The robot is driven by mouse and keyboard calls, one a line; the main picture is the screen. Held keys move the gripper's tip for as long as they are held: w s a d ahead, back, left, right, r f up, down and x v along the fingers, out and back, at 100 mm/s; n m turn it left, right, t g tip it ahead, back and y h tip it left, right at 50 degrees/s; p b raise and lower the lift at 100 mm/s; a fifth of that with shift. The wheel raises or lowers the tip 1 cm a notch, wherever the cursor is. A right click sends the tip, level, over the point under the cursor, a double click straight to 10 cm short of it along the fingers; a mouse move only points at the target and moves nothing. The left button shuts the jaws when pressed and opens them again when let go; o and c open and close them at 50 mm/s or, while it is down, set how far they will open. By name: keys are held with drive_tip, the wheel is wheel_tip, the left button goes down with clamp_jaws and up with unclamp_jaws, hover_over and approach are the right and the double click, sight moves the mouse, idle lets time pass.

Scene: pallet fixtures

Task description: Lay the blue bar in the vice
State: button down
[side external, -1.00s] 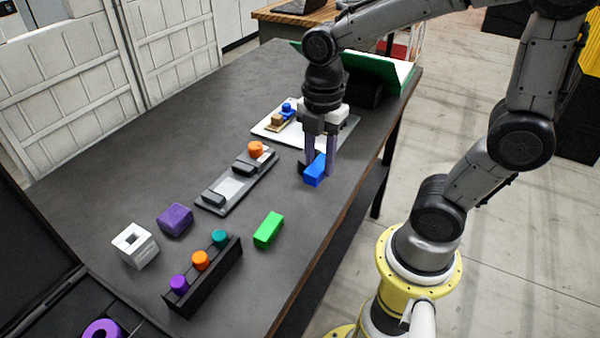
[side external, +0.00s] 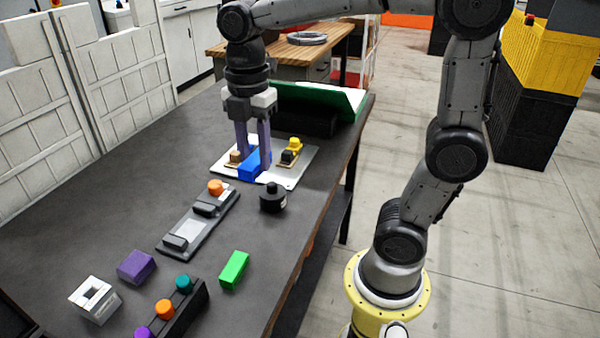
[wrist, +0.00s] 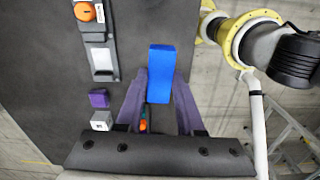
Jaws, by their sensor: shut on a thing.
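My gripper (side external: 254,158) is shut on the blue bar (side external: 250,166), which sits between its two purple fingers. In the side view the bar overlaps the white plate (side external: 290,178); in the wrist view the blue bar (wrist: 163,72) looks raised above the table. The vice (side external: 190,227), a long grey fixture with two dark blocks and an orange knob (side external: 216,187), lies on the table left of and nearer than my gripper. Its bed is clear in the side view. The vice (wrist: 103,60) also shows at the upper left of the wrist view.
A black cylinder (side external: 273,198) stands between the plate and the vice's right side. Yellow (side external: 294,145) and tan (side external: 235,157) parts sit on the plate. A green block (side external: 234,269), purple block (side external: 137,266), white hollow block (side external: 95,300) and peg rack (side external: 190,305) lie nearer.

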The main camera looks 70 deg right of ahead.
drive_tip(key=w+a+f, duration=0.2)
drive_tip(key=w, duration=1)
hover_over(192, 228)
drive_tip(key=shift+n, duration=0.4)
drive_tip(key=shift+f, duration=6)
drive_tip(key=shift+f, duration=1.55)
drive_tip(key=shift+c, duration=0.2)
unclamp_jaws()
wheel_tip(192, 228, up, 9)
